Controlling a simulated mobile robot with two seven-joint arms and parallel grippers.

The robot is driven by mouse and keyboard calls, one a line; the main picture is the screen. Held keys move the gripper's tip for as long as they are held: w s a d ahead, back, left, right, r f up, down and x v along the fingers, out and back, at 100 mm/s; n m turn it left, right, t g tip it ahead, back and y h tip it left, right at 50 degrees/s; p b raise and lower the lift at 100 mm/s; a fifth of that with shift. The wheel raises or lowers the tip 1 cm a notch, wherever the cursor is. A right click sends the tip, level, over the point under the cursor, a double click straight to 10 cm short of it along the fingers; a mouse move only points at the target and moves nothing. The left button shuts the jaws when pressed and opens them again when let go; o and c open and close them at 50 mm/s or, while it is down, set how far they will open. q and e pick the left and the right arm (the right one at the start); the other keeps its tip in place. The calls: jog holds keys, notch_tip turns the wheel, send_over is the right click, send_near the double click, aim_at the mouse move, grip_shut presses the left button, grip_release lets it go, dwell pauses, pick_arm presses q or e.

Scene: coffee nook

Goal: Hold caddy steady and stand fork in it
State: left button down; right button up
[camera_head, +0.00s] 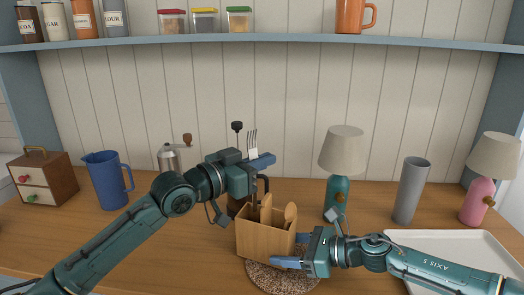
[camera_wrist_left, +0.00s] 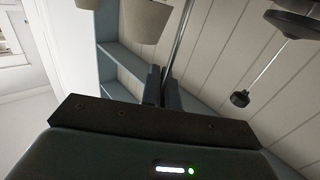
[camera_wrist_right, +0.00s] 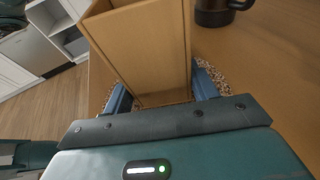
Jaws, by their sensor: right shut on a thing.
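My left gripper (camera_head: 260,160) is shut on a metal fork (camera_head: 252,143), held tines up above the caddy. The fork's lower end is partly hidden. In the left wrist view the fork's shaft (camera_wrist_left: 180,38) rises between the fingers (camera_wrist_left: 161,88).
A grinder (camera_head: 169,158) and blue pitcher (camera_head: 106,180) stand to the left. A teal lamp (camera_head: 338,190), grey vase (camera_head: 411,190), pink lamp (camera_head: 478,198) and white tray (camera_head: 450,240) are to the right.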

pick_arm(q)
jog(key=shift+f, duration=2.65)
jog(key=c, duration=1.6)
grip_release()
jog(key=v, duration=1.2)
jog(key=shift+r, duration=0.1)
pick_arm(e)
jog(key=o, duration=0.8)
